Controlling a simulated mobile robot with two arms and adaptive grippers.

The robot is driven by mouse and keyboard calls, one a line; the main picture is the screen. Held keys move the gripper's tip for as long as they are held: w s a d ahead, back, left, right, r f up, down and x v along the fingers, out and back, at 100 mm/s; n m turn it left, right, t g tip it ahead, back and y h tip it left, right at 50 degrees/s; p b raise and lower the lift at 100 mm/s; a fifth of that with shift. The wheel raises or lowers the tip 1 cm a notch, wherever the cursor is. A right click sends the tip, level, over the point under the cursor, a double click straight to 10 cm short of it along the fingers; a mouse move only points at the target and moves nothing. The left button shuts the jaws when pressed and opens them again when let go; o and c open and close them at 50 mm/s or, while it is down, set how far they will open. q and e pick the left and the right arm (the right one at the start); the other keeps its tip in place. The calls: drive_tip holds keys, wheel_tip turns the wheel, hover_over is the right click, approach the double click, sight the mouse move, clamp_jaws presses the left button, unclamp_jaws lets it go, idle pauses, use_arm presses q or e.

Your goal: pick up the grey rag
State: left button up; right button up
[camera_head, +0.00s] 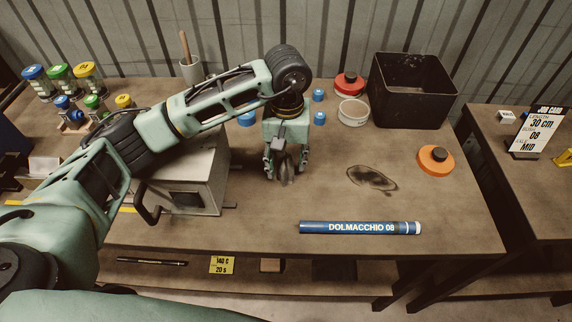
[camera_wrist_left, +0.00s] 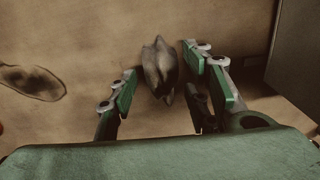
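The grey rag (camera_wrist_left: 158,65) is a small crumpled cloth. In the left wrist view it stands between and just beyond the tips of my left gripper (camera_wrist_left: 160,75), with small gaps at both sides. In the head view my left gripper (camera_head: 286,168) points down over the middle of the bench, fingers apart. The rag (camera_head: 285,172) shows there between the fingers, partly hidden by them. It seems to rest on the bench top. My right gripper is not in view.
A dark stain (camera_head: 371,178) lies right of the gripper. A blue tube (camera_head: 360,227) lies near the front edge. A black bin (camera_head: 412,92), an orange disc (camera_head: 436,159) and a white ring (camera_head: 352,112) are at the right. A grey machine (camera_head: 185,180) stands left.

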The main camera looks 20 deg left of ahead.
sight(287, 155)
use_arm(q)
clamp_jaws()
idle(0.3)
drive_tip(key=shift+r+b, duration=0.3)
drive_tip(key=shift+r, duration=0.25)
wheel_tip(287, 155, up, 3)
drive_tip(key=shift+w+f+b, duration=0.1)
drive_tip(key=shift+f+b, duration=0.05)
drive_tip(key=shift+b, duration=0.45)
drive_tip(key=d+r+b, duration=0.3)
drive_tip(key=d+r, duration=0.4)
drive_tip(key=d, duration=0.4)
drive_tip(key=shift+w+d+r, duration=0.15)
drive_tip(key=shift+w+d, duration=0.2)
drive_tip(key=shift+w, duration=0.05)
